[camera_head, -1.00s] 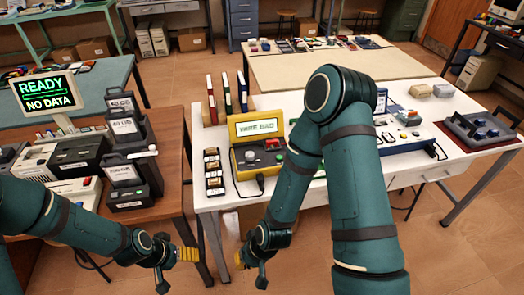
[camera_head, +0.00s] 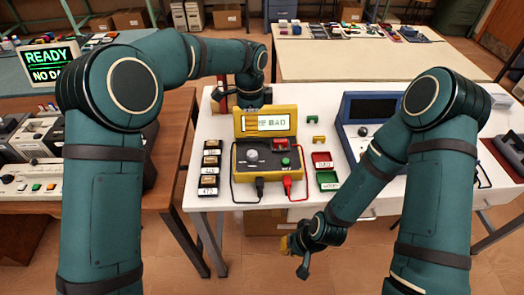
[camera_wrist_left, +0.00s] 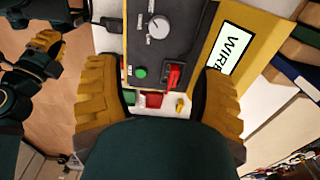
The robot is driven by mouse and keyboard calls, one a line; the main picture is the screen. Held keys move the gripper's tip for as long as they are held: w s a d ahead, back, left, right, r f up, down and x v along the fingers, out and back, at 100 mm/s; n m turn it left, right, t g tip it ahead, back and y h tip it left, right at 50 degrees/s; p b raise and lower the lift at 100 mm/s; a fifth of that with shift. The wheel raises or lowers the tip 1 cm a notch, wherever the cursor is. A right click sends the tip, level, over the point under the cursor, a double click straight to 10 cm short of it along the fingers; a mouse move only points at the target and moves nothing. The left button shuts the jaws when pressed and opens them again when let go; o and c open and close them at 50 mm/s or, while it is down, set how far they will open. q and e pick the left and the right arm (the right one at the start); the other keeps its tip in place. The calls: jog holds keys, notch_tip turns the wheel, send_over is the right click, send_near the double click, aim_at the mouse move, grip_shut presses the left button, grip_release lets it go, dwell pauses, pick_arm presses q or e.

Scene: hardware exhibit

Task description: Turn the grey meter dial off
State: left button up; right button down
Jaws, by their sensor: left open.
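The yellow meter (camera_head: 243,172) stands on the white table with its lid screen (camera_head: 280,123) raised, partly covered by my left gripper. Its grey dial (camera_head: 251,155) sits on the dark panel; the left wrist view shows the dial (camera_wrist_left: 157,27) with a white pointer mark. A red switch (camera_wrist_left: 174,75) and green button (camera_wrist_left: 140,73) lie nearer my fingers there. My left gripper (camera_wrist_left: 160,100) is open, its yellow fingers spread over the meter, apart from the dial. My right gripper (camera_head: 286,244) hangs in front of the table, low and away from the meter; its opening is unclear.
Black and red plugs (camera_head: 287,185) with leads are at the meter's front. Labelled fuse-like blocks (camera_head: 210,162) line its left; red (camera_head: 322,160) and green (camera_head: 328,180) trays lie right. A blue device (camera_head: 370,107) stands further right, partly behind my right arm.

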aim_at(252, 153)
pick_arm(q)
notch_tip(252, 153, down, 14)
jog(key=shift+s+a+r+b, duration=0.1)
jog(key=shift+a+r+b, duration=0.1)
jog(key=shift+b, duration=1)
grip_shut()
